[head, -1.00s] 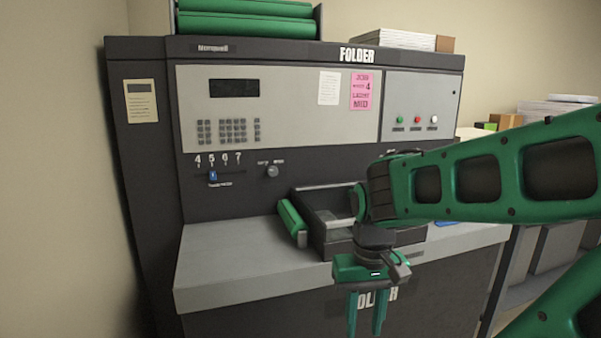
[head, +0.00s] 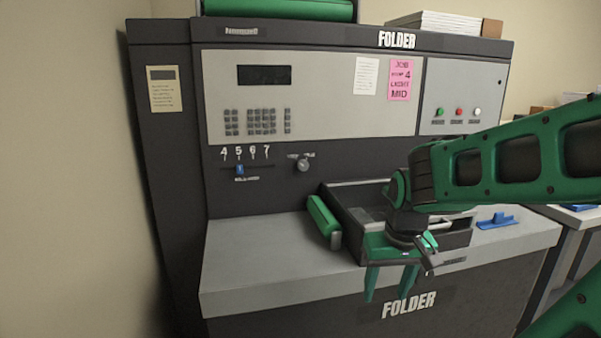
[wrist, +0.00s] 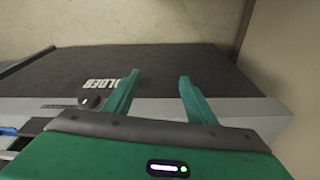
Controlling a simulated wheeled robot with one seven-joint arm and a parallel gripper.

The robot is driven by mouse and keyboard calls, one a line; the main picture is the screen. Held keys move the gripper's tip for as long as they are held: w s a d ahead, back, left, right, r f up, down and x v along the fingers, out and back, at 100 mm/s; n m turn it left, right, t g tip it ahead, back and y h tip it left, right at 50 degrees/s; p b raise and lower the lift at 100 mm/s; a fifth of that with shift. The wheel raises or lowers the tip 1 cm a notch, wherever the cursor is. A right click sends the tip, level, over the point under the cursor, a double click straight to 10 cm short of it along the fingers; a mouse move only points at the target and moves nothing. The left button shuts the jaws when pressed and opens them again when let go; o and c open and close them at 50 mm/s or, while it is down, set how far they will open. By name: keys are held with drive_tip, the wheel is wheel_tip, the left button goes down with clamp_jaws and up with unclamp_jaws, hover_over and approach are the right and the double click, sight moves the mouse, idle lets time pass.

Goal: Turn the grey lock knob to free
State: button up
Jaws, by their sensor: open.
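The grey lock knob (head: 303,165) is a small round knob on the dark front panel of the folder machine, with small labels above it that I cannot read. It sits right of the numbered slider (head: 240,169). My gripper (head: 386,292) is open and empty, fingers pointing down, in front of the counter edge, lower and to the right of the knob. Nothing of mine touches the knob. In the wrist view, the two green fingers (wrist: 160,80) stand apart against the machine's dark lower front; I cannot make out the lock knob there.
The grey counter (head: 255,262) juts out below the panel. A dark tray (head: 348,215) with a green roller (head: 323,221) at its left stands on it. A blue piece (head: 496,221) lies at the right. A wall is close on the left.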

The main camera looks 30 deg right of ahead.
drive_tip(key=w+d+r+n+t+h, duration=0.15)
drive_tip(key=w+t, duration=0.25)
drive_tip(key=w, duration=1)
drive_tip(key=w+d+r+n+t, duration=0.2)
drive_tip(key=w+d+r+t, duration=0.15)
drive_tip(key=w, duration=0.95)
drive_tip(key=t+h, duration=0.2)
drive_tip(key=t, duration=0.6)
approach(303, 167)
drive_tip(key=shift+n, duration=0.35)
drive_tip(key=x, duration=0.8)
drive_tip(key=shift+w+d, duration=0.25)
drive_tip(key=shift+w, duration=0.1)
drive_tip(key=c, duration=1)
